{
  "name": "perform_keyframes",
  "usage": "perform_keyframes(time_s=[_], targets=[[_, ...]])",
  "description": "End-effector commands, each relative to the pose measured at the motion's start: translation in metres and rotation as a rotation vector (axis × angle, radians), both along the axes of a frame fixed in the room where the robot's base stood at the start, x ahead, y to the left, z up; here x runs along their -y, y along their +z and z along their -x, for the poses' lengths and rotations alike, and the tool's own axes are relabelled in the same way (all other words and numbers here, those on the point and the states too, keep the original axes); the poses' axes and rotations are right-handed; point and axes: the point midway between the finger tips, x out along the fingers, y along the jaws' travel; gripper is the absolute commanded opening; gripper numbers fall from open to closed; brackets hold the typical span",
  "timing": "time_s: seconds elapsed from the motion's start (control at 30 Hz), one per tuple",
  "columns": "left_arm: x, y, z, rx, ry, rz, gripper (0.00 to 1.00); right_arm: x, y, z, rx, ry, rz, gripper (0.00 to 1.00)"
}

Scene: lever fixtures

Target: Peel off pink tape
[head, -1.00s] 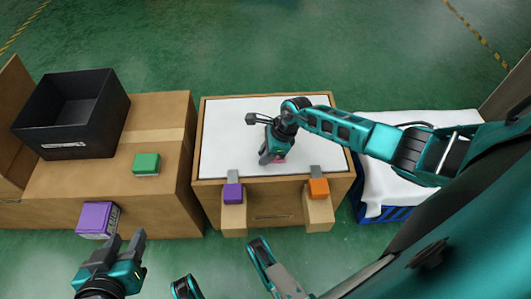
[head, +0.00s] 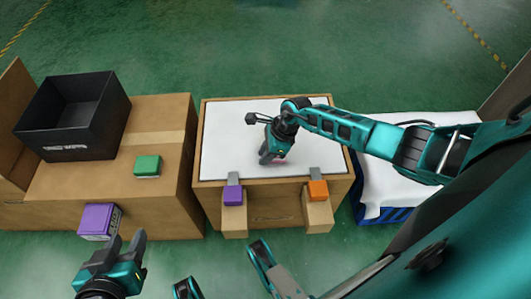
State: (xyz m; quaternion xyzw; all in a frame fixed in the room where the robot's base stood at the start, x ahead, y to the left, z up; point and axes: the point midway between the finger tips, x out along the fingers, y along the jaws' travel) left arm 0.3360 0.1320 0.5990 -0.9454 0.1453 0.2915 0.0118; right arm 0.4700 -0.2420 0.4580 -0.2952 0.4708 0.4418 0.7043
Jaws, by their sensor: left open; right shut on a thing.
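A small patch of pink tape (head: 280,162) shows on the white top of the middle fixture (head: 225,130), near its front edge. My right gripper (head: 266,160) reaches in from the right, points down over the tape and is shut on it. The gripper hides most of the tape, so how much is lifted cannot be told. My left gripper (head: 122,243) is open and empty at the lower left, in front of the cardboard box and away from the tape.
A purple block (head: 233,194) and an orange block (head: 318,190) sit at the fixture's front. A black bin (head: 75,115), a green block (head: 147,166) and a purple box (head: 98,221) are at the left. A white-covered blue crate (head: 375,211) stands right.

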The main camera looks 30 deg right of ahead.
Motion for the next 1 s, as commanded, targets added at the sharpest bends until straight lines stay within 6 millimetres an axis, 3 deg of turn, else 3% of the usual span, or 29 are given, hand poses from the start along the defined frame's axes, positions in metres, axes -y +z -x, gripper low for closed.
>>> perform_keyframes(time_s=[0.43, 1.0], targets=[[-0.001, 0.004, -0.003, 0.008, 0.0, -0.002, 0.43, 0.0, 0.003, 0.0, 0.0, 0.0, 0.0, 0.0], [0.0, 0.023, -0.001, 0.003, 0.0, 0.0, 0.43, 0.0, 0.025, 0.0, 0.001, 0.001, -0.001, 0.0]])
